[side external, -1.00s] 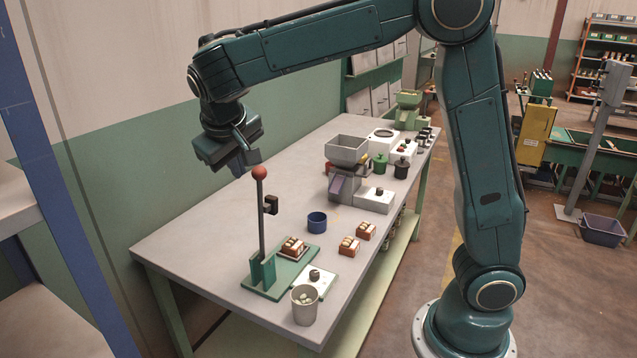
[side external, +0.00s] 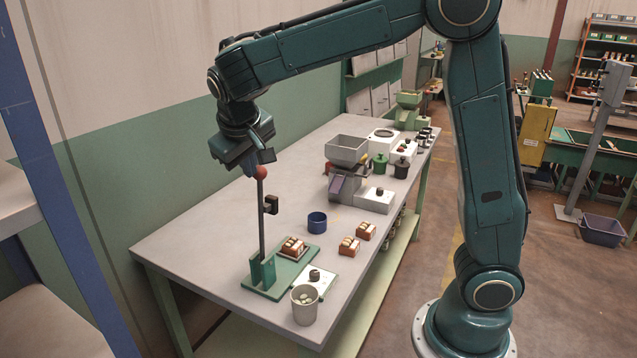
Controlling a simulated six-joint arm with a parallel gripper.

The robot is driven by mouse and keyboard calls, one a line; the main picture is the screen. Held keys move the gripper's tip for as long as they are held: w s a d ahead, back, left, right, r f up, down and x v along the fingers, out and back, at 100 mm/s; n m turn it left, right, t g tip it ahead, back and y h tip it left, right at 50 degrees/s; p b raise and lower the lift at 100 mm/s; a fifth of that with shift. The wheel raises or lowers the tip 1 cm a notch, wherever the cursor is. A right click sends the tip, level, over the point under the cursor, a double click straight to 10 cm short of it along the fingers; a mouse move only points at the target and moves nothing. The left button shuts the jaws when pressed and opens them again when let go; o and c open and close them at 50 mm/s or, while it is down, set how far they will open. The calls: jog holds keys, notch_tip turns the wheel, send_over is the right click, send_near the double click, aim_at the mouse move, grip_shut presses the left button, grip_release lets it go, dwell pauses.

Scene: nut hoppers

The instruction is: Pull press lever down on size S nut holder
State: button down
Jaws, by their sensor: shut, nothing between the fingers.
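The press lever (side external: 261,220) is a thin dark upright rod with a red-brown ball knob (side external: 261,173) on top. It rises from a green bracket on a green base plate (side external: 294,280) near the table's front. A small brown holder with light-coloured nuts (side external: 293,246) sits on that plate. My gripper (side external: 252,164) is shut and empty, right at the knob. It overlaps the knob in this view, and I cannot tell whether it touches. No size mark is readable on the holders.
Two similar brown holders (side external: 349,246) stand to the right, with a blue cup (side external: 317,222) behind. A grey cup with nuts (side external: 305,304) stands at the table's front edge. A grey hopper (side external: 346,150) stands farther back. The table's left side is clear.

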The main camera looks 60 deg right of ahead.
aim_at(259, 168)
jog(key=shift+d+y, duration=0.6)
jog(key=shift+d, duration=0.95)
jog(key=d+f+m+y, duration=0.1)
jog(key=d+f+y, duration=0.25)
jog(key=d, duration=0.45)
jog(key=d+f+y, duration=0.3)
jog(key=d+y, duration=0.1)
jog(key=d, duration=0.3)
jog(key=shift+m+y, duration=0.3)
jog(key=shift+y, duration=0.65)
jog(key=d+f, duration=0.2)
jog(key=f, duration=0.2)
jog(key=d+f, duration=0.3)
jog(key=f, duration=0.1)
jog(key=d+f, duration=0.2)
jog(key=f, duration=0.3)
jog(key=shift+d, duration=0.25)
notch_tip(259, 168, down, 2)
jog(key=shift+d+f, duration=0.1)
jog(key=shift+d, duration=0.05)
jog(key=shift+f, duration=0.15)
